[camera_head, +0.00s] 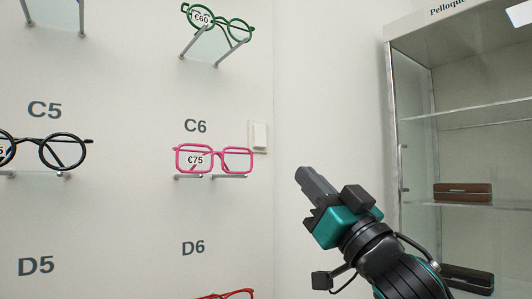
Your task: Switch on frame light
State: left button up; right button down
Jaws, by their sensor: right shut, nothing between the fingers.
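A white light switch (258,137) is on the wall near the corner, just right of the C6 label and partly beside the pink glasses. I cannot tell which way its rocker is set. My right gripper (307,178) comes in from the lower right, with its fingers shut and empty, pointing up and left. In the picture it is below and right of the switch, apart from it. My left gripper is not in view.
Pink glasses (213,159) sit on a wall holder close to the switch. Green glasses (218,22), black glasses (62,151) and red glasses (235,294) are also on the wall. A glass cabinet (394,110) with brown cases (462,192) stands at right.

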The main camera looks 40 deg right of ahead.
jog(key=p, duration=0.8)
send_near(257, 141)
notch_tip(257, 141, up, 4)
jog(key=w, duration=0.4)
jog(key=shift+w+d+f, duration=0.15)
jog(key=shift+d+f, duration=0.05)
jog(key=shift+d, duration=0.05)
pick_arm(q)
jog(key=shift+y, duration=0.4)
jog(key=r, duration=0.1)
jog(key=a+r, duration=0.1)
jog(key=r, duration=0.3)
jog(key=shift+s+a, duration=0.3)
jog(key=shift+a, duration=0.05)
pick_arm(e)
jog(key=shift+w, duration=0.15)
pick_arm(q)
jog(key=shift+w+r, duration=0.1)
